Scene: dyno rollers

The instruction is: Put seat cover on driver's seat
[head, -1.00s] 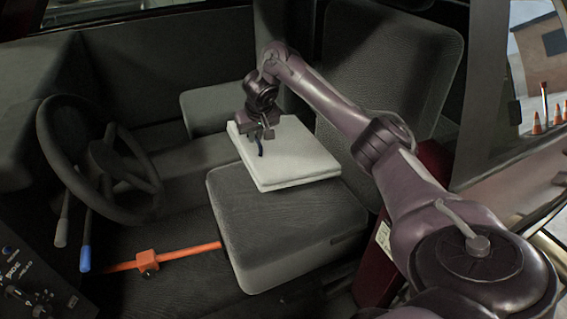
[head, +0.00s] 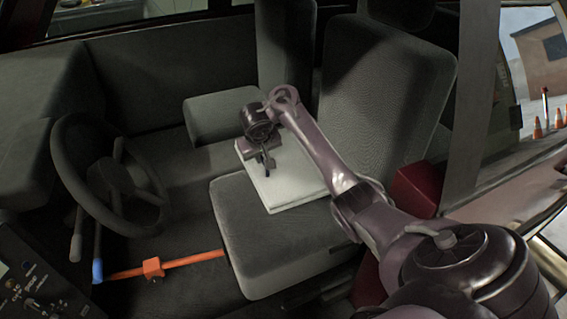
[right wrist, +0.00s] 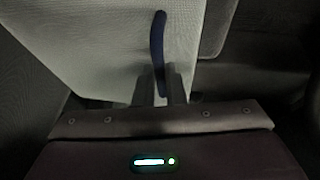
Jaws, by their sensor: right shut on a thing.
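The white seat cover (head: 290,178), a folded flat pad, lies over the rear part of the driver's seat cushion (head: 245,235), close to the backrest (head: 385,110). In the right wrist view the gripper (right wrist: 160,92) is shut on a dark blue strap (right wrist: 158,45) on the white cover (right wrist: 100,40). Whether the cover rests fully flat on the cushion is hard to tell, as my arm hides its right side. My left gripper is not in view.
The steering wheel (head: 110,175) stands at the left, with a blue-tipped lever (head: 97,268) below it. An orange bar (head: 185,261) runs from near the lever to the seat's front. A second seat cushion (head: 225,115) is behind. The door pillar (head: 470,100) is at the right.

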